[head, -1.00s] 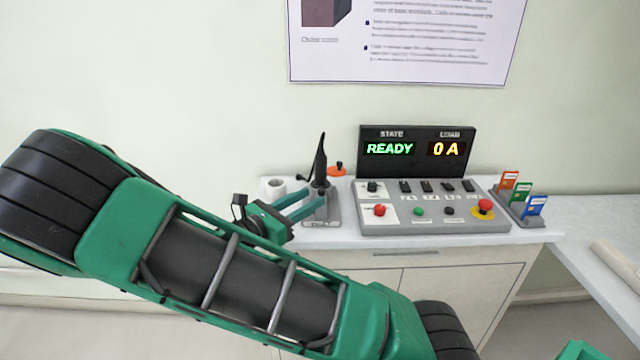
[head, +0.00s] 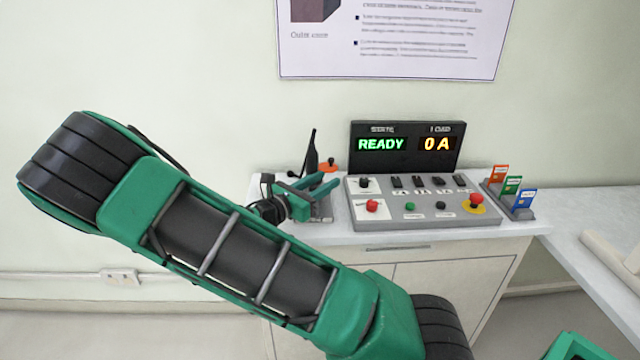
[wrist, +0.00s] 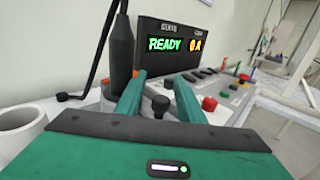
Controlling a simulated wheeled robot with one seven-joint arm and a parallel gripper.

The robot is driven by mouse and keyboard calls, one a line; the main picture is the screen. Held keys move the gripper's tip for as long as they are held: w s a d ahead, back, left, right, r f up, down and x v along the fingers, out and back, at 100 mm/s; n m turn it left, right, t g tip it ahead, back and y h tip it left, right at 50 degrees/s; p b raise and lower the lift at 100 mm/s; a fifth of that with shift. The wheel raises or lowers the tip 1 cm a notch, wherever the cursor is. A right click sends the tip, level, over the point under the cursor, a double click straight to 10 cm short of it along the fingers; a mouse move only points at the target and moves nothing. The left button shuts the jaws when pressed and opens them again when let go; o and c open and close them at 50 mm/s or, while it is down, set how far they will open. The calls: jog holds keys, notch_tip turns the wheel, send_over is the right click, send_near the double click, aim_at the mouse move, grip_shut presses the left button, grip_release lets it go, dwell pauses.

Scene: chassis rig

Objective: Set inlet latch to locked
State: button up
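My gripper (head: 331,182) is open over the left end of the bench, beside a black upright plug-like part (head: 311,152) on a grey block. In the wrist view, its two green fingers (wrist: 160,88) stand apart with a small black knob (wrist: 160,104) showing between them. The knob sits on the grey block and appears untouched. The black upright part (wrist: 122,52) rises just left of the left finger. No readable label marks the inlet latch, so I cannot tell whether this knob is it or how it is set. In the head view, my gripper hides most of the block.
A grey control panel (head: 430,216) with buttons and switches stands right of my gripper. Its display (head: 405,146) reads READY and 0 A. An orange part (head: 329,166) lies behind the fingers. A white cup (wrist: 20,128) is at the wrist view's left. Coloured cards (head: 512,185) stand farther right.

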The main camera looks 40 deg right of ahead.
grip_shut()
jog(key=shift+w+d, duration=0.35)
jog(key=shift+w, duration=0.25)
jog(key=shift+w+d, duration=0.3)
jog(key=shift+w, duration=0.25)
grip_release()
jog(key=shift+a, duration=0.1)
